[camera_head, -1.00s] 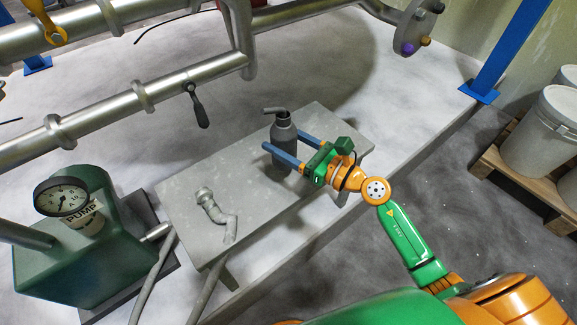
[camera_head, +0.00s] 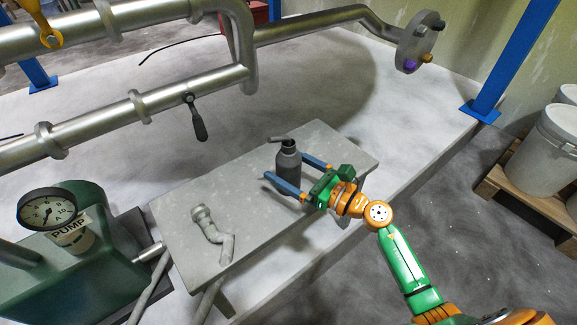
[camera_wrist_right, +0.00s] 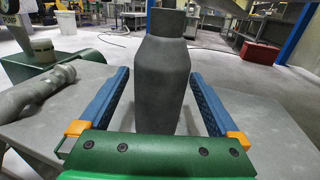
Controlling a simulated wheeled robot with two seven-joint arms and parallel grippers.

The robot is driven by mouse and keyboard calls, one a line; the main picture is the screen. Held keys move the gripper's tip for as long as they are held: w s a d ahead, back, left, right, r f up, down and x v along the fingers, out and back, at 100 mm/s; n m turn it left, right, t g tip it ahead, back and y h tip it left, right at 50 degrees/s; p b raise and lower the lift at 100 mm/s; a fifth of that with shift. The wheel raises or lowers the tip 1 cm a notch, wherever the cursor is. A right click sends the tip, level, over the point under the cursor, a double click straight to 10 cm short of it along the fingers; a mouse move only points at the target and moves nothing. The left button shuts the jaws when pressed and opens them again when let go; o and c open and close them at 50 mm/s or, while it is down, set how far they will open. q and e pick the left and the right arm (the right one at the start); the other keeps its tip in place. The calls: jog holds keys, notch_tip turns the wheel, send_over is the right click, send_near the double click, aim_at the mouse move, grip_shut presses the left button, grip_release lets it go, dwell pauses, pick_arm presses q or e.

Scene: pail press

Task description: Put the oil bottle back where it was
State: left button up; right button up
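The dark grey oil bottle (camera_head: 288,166) stands upright on the grey bench (camera_head: 335,145), its thin spout pointing left in the head view. My right gripper (camera_head: 286,166) reaches in from the right, with one blue finger on each side of the bottle. In the wrist view a gap shows between the bottle and each finger of the gripper (camera_wrist_right: 157,90), so it is open around the bottle. The bottle's base is partly hidden by the near finger. My left gripper is not in view.
A bent grey pipe piece (camera_head: 212,235) lies on the bench's left part. A green pump (camera_head: 75,255) with a gauge (camera_head: 47,209) stands left of the bench. Large pipes (camera_head: 120,115) run behind. White pails (camera_head: 540,150) stand on a pallet at right.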

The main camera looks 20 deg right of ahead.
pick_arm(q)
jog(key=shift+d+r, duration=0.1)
pick_arm(e)
jog(key=shift+s+d, duration=0.15)
jog(key=shift+s, duration=0.05)
pick_arm(q)
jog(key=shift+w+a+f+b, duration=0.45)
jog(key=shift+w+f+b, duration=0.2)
jog(key=shift+b, duration=0.1)
pick_arm(e)
jog(key=v, duration=1.1)
jog(key=shift+s+r, duration=0.2)
jog(key=shift+s, duration=0.05)
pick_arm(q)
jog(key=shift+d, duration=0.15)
pick_arm(e)
jog(key=shift+d, duration=0.15)
